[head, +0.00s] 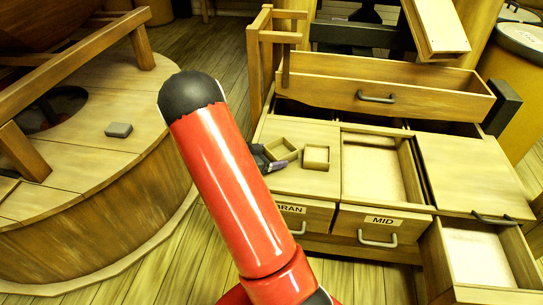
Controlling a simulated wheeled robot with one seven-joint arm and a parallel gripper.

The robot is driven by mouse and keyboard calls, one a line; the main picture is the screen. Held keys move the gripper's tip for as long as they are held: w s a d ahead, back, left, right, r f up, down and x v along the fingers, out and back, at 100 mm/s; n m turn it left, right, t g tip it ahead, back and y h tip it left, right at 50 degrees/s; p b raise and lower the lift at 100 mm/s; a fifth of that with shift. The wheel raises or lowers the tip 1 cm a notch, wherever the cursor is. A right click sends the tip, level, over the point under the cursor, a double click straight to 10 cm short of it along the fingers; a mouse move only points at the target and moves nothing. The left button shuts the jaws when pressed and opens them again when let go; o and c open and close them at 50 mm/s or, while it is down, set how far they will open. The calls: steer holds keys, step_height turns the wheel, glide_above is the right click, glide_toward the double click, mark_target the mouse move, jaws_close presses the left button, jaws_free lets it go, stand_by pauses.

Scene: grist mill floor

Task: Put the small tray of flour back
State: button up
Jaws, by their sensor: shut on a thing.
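My gripper (272,160) is mostly hidden behind my red arm. Its dark end shows just right of the arm, over the left part of the cabinet top, shut on the near left side of a small wooden tray (284,149). That tray is turned at an angle; I cannot tell whether it rests on the top or is just above it. A second small square tray (316,157) stands close to its right on the cabinet top. The contents of both trays are too small to tell.
The cabinet has drawers labelled BRAN (291,209) and MID (384,221). An open compartment (372,170) lies right of the trays. A lower right drawer (478,255) with a pale inside stands pulled out. A long upper drawer (390,92) is open behind. A round wooden platform (95,185) stands left.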

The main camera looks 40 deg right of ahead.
steer(key=shift+f, duration=0.2)
steer(key=o, duration=1.4)
steer(key=shift+r, duration=0.1)
steer(key=shift+c, duration=0.2)
